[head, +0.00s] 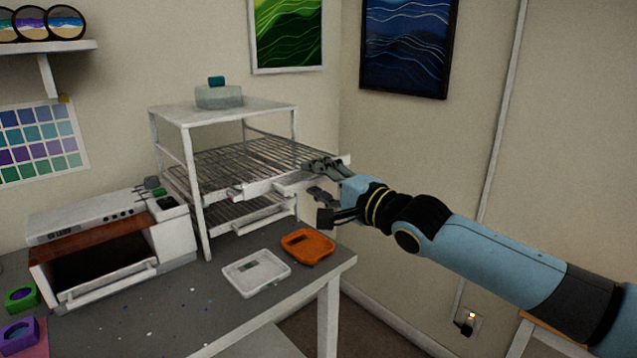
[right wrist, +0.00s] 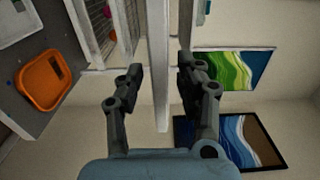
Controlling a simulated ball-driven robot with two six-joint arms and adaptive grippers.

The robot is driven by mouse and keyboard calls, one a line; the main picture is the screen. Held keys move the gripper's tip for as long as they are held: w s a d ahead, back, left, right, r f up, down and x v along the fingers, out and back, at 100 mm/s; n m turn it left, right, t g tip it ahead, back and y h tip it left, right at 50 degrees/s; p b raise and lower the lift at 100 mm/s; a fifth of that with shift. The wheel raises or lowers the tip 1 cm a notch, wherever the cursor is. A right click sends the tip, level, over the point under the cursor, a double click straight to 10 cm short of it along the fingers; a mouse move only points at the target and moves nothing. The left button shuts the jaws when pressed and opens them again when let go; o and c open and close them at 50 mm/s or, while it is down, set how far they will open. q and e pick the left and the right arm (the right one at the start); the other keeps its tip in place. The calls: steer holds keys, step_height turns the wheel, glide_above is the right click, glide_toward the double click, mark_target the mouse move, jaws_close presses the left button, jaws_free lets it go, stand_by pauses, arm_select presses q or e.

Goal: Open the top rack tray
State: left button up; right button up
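The white rack (head: 240,110) stands on the grey bench, with a wire top tray (head: 235,165) under its roof. The tray's white front bar (head: 275,187) sticks out in front of the rack's posts. A lower tray (head: 245,212) sits beneath it. My right gripper (head: 322,180) is at the right end of the top tray's front. In the right wrist view, a white bar (right wrist: 158,60) runs between the two fingers of my right gripper (right wrist: 159,75). The fingers are open, with a visible gap on each side of the bar. My left gripper is not in view.
An orange tray (head: 308,246) and a white scale-like tray (head: 256,273) lie on the bench before the rack. A white machine with an open front (head: 120,245) stands to the left. A lidded tub (head: 218,96) sits on the rack's roof.

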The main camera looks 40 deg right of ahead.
jaws_close()
steer(key=shift+w+f, duration=0.1)
steer(key=shift+f, duration=0.1)
stand_by(0.5)
